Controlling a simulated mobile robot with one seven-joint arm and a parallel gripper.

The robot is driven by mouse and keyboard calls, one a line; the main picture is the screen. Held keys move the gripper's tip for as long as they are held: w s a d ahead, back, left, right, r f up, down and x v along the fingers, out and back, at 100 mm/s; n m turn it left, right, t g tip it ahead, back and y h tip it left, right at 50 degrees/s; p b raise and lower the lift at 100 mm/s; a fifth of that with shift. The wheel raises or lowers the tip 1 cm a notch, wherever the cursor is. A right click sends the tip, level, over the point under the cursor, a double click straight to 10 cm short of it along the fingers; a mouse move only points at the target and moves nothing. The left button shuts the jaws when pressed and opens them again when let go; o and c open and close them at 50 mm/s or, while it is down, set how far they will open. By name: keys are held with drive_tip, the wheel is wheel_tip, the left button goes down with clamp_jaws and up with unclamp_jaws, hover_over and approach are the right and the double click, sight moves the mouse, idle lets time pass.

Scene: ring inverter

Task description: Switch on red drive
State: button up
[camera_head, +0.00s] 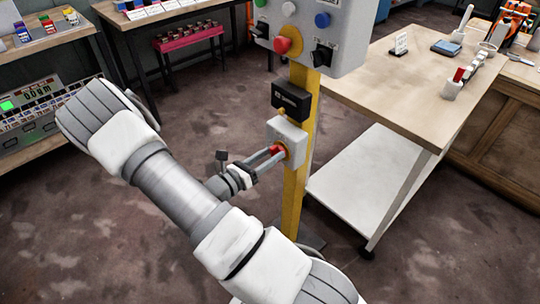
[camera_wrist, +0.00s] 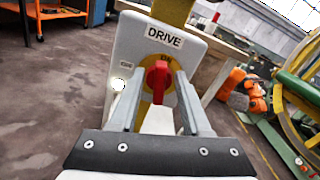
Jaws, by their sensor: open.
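The red drive switch (camera_wrist: 157,80) is a red rotary handle on a yellow plate, on a pale grey box (camera_wrist: 128,50) labelled DRIVE. In the wrist view the handle stands roughly upright, tilted slightly. A small round white light (camera_wrist: 118,84) sits left of it on the box. In the head view the box (camera_head: 287,131) is on a yellow post, and the red handle (camera_head: 277,149) shows partly behind the fingers. My gripper (camera_wrist: 155,88) is open, with one finger on each side of the handle. I cannot tell whether the fingers touch it.
The yellow post (camera_head: 299,190) carries a black box (camera_head: 291,98) and, above, a grey control panel (camera_head: 322,45) with buttons and knobs. A wooden table (camera_head: 385,80) with a white lower shelf (camera_head: 365,175) stands close at right. Floor left of the post is clear.

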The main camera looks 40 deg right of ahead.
clamp_jaws()
drive_tip(key=shift+s+m, duration=0.15)
drive_tip(key=shift+m, duration=1.55)
unclamp_jaws()
